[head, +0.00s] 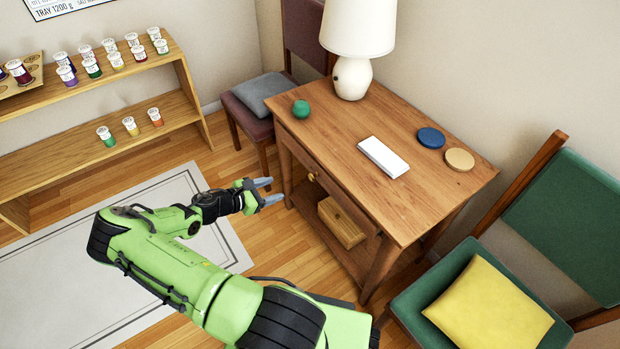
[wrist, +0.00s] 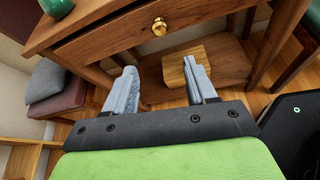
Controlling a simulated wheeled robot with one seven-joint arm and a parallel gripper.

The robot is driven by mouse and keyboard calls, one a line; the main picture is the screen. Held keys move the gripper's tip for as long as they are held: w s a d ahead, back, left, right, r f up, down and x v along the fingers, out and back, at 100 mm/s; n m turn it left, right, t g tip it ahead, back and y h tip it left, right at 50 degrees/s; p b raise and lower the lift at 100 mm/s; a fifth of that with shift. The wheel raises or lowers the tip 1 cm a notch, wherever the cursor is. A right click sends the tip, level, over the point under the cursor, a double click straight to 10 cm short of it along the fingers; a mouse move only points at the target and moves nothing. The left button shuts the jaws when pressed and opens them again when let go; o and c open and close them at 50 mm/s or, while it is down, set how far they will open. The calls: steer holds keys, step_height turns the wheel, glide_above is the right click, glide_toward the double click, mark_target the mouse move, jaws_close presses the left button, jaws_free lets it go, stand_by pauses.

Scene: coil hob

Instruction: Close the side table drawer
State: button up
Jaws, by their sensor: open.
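The wooden side table (head: 360,205) stands right of centre in the head view. Its drawer (wrist: 115,37) has a wooden front with a round brass knob (wrist: 159,27), near the top of the wrist view. The knob also shows in the head view (head: 312,177). The tabletop hides the drawer's inside, and I cannot tell how far it stands out. My gripper (head: 270,190) is open and empty, left of the drawer front and apart from it. In the wrist view its two fingers (wrist: 160,68) point toward the table, below the knob.
A wooden box (head: 341,222) sits on the table's lower shelf. A lamp (head: 354,60), green ball (head: 301,109), white block (head: 383,157) and two discs (head: 431,138) are on top. Chairs with a grey cushion (head: 262,92) and yellow cushion (head: 488,305) flank it. Floor before the drawer is clear.

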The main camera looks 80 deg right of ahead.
mark_target(310, 177)
steer(key=shift+s+d, duration=0.2)
steer(key=b+x, duration=0.1)
steer(key=x, duration=0.4)
steer(key=b+x, duration=0.1)
steer(key=x, duration=0.3)
steer(key=b+x, duration=0.1)
steer(key=x, duration=0.4)
steer(key=shift+s+d+r+b, duration=0.1)
steer(key=shift+s+d+b, duration=0.15)
steer(key=shift+s+b, duration=0.15)
jaws_close()
